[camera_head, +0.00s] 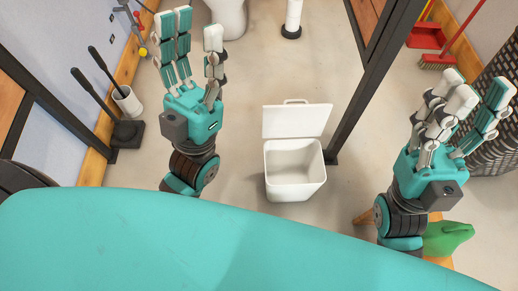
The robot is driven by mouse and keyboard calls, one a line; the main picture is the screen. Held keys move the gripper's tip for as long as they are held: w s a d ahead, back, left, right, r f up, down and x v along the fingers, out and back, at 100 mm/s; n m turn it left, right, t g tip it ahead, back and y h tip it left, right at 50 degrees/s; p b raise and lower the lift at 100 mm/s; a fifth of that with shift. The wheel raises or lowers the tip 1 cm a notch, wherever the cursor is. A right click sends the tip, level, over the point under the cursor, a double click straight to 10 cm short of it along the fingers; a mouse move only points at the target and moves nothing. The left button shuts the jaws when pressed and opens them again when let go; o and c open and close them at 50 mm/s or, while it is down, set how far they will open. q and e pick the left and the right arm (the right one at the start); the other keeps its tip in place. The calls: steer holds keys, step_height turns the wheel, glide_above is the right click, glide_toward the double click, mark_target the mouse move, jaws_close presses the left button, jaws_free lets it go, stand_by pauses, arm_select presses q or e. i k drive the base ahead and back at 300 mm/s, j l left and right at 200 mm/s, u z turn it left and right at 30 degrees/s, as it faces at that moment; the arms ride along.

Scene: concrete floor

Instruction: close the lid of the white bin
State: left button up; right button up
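The white bin (294,190) stands on the floor in the middle of the head view. Its lid (297,121) is open and tilted back on the far side, with a small handle loop at its top edge. The inside looks empty. My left gripper (196,42) is a teal and white hand, raised to the left of the bin with its fingers extended, open and empty. My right gripper (463,105) is raised to the right of the bin, its fingers spread and partly bent, open and empty. Neither hand touches the bin or lid.
A dark post (362,95) rises just right of the bin. Toilet brushes in holders (127,101) stand at the left wall. A woven basket (492,140), red dustpan (427,36) and broom are at the right. A green object (447,238) lies near my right arm. Floor around the bin's left is clear.

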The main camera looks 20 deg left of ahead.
mark_target(284, 121)
steer(key=i+j, duration=0.15)
steer(key=j, duration=0.25)
steer(key=i+j+z, duration=0.1)
steer(key=j, duration=0.3)
steer(key=i+j, duration=0.15)
steer(key=j, duration=0.25)
